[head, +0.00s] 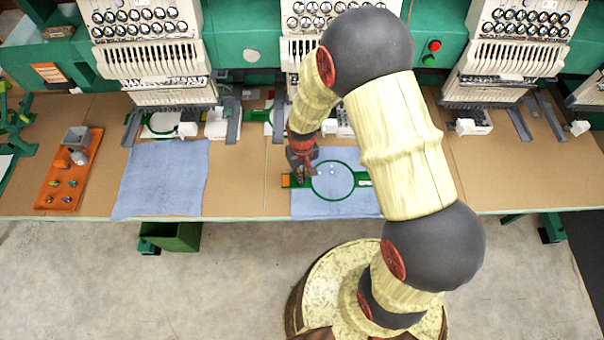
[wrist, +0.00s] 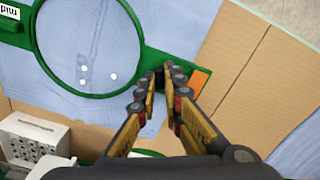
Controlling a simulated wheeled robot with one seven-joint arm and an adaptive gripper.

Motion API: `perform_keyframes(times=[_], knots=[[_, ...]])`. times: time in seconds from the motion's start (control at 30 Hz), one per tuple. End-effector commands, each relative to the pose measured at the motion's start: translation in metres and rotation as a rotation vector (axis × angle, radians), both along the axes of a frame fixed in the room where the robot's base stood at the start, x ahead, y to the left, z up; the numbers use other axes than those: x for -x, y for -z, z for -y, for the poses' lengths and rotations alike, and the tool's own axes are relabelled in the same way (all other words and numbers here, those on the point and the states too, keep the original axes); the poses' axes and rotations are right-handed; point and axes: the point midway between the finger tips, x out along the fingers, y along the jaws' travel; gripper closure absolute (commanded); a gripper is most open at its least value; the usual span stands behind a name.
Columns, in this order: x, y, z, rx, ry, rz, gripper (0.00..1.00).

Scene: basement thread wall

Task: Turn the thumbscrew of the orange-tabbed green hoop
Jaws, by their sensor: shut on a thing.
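The green hoop (head: 332,201) lies on a light blue cloth (head: 338,211) at the table's front edge. Its orange tab (head: 285,181) is at its left end; in the wrist view the tab (wrist: 200,80) is right of the fingertips. My gripper (head: 302,175) points down onto the arm between ring and tab. In the wrist view my gripper (wrist: 165,76) has its fingertips close together over that arm, beside the ring (wrist: 139,50). It is shut on the thumbscrew, which the fingertips mostly hide. The screw's angle cannot be told.
Embroidery machine heads (head: 158,60) line the back. Another blue cloth (head: 160,178) lies left of the hoop. An orange tray (head: 51,193) with small parts is at the far left. A white box (wrist: 35,145) shows in the wrist view. The tabletop at right is mostly bare.

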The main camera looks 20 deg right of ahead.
Motion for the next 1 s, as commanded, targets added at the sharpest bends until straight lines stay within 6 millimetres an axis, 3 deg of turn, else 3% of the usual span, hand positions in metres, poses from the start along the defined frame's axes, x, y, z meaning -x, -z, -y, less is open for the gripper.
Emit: perform_keyframes(times=[0.5,1.0], knots=[[0.0,0.0,0.0,0.0,-0.448,0.0,1.0],[0.0,0.0001,0.0,0.0,-0.643,0.0,1.0]])
